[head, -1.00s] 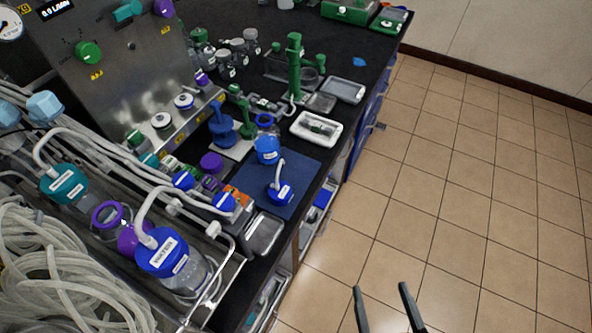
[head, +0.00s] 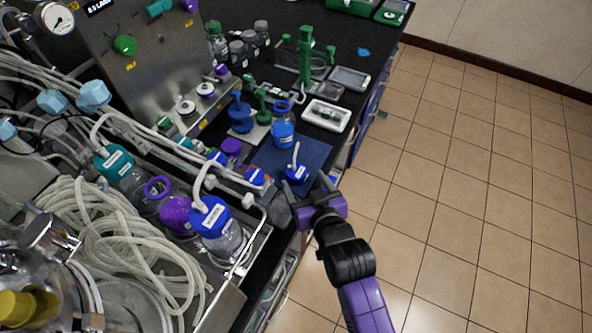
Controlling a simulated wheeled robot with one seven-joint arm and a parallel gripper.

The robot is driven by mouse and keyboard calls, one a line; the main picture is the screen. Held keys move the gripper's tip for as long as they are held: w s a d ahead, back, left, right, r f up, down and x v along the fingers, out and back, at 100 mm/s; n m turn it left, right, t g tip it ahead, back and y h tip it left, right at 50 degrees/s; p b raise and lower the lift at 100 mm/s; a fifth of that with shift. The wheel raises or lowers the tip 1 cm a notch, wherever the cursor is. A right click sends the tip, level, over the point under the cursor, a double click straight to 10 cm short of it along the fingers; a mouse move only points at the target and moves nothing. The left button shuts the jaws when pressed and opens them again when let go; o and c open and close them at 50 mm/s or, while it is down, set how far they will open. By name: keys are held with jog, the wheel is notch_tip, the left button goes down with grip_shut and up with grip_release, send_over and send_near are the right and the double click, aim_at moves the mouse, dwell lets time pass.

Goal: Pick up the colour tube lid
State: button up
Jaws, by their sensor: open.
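A blue lid (head: 297,174) with a white label and a short white tube standing up from it rests on the dark blue mat (head: 312,147) near the bench's front edge. My gripper (head: 305,183) is open, with its fingers pointing at the lid from the front right. One finger shows left of the lid's near side and the other right of it. Whether either finger touches the lid, I cannot tell. A bottle with blue liquid (head: 283,133) and a blue neck ring stands behind the lid at the mat's far part.
A white tray (head: 341,122) with a small green item lies behind the mat. A bottle with a blue tubed lid (head: 221,238) and coiled clear tubes (head: 125,240) stand to the left. A blue stand (head: 240,117) is back left. The floor to the right is clear.

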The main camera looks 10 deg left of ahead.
aim_at(296, 171)
jog(key=w+a, duration=0.1)
jog(key=w+a+f+p, duration=0.1)
jog(key=w, duration=0.1)
jog(key=shift+w+a, duration=0.15)
jog(key=shift+a, duration=0.05)
jog(key=shift+w+a+f, duration=0.25)
jog(key=shift+w+f, duration=0.05)
jog(key=shift+w, duration=0.3)
jog(key=c, duration=1.5)
jog(key=shift+r, duration=0.15)
